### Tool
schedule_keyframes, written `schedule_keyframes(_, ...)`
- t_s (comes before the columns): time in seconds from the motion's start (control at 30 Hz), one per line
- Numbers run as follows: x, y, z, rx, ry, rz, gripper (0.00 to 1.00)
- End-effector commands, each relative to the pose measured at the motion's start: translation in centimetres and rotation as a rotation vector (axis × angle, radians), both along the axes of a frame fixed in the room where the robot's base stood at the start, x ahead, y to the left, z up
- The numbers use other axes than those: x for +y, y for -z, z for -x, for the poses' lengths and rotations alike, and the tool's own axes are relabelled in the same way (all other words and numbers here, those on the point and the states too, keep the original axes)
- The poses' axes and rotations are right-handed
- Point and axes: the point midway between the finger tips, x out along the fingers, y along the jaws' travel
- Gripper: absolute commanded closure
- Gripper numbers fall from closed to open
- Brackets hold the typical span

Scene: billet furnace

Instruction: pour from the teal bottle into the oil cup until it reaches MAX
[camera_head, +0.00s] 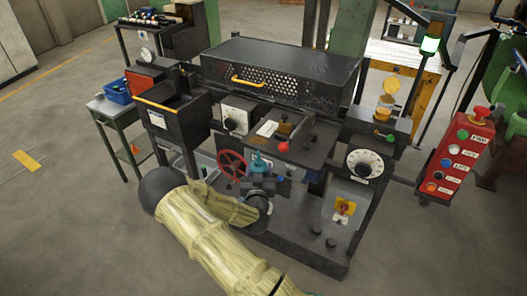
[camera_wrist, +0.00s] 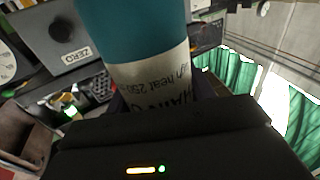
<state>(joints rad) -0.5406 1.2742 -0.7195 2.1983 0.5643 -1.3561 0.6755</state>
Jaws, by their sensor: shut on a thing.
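The teal bottle (camera_head: 258,162) is held in my gripper (camera_head: 258,184) in front of the machine, near the red handwheel. In the wrist view the bottle (camera_wrist: 135,30) fills the upper middle, with a white label that reads "high heat 250". My gripper is shut on it; its jaws are mostly hidden behind the dark housing in that view. The oil cup (camera_head: 384,109) appears to be the small amber-toned vessel at the machine's right end, with a round yellowish lid (camera_head: 391,85) raised above it. The bottle is well left of and apart from the cup. Its level and MAX mark are too small to read.
A red handwheel (camera_head: 231,164) stands left of the bottle. A red-knobbed lever (camera_head: 283,147) and a white dial (camera_head: 365,164) lie between bottle and cup. A red button pendant (camera_head: 459,155) hangs at the right. Open floor lies at the front left.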

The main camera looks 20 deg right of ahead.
Motion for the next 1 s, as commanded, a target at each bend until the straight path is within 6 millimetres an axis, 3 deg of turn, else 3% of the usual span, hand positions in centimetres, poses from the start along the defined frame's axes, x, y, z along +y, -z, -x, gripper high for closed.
schedule_keyframes(0.03,0.4,1.6,0.6,0.007,-0.029,0.006,0.77)
schedule_keyframes(0.2,1.7,5.8,2.7,0.006,-0.129,0.006,0.77)
schedule_keyframes(0.6,3.6,14.1,9.2,0.011,-0.365,-0.003,0.77)
schedule_keyframes(0.8,4.0,15.7,11.2,0.013,-0.428,-0.008,0.77)
schedule_keyframes(1.0,4.3,15.8,11.2,0.011,-0.439,-0.010,0.77)
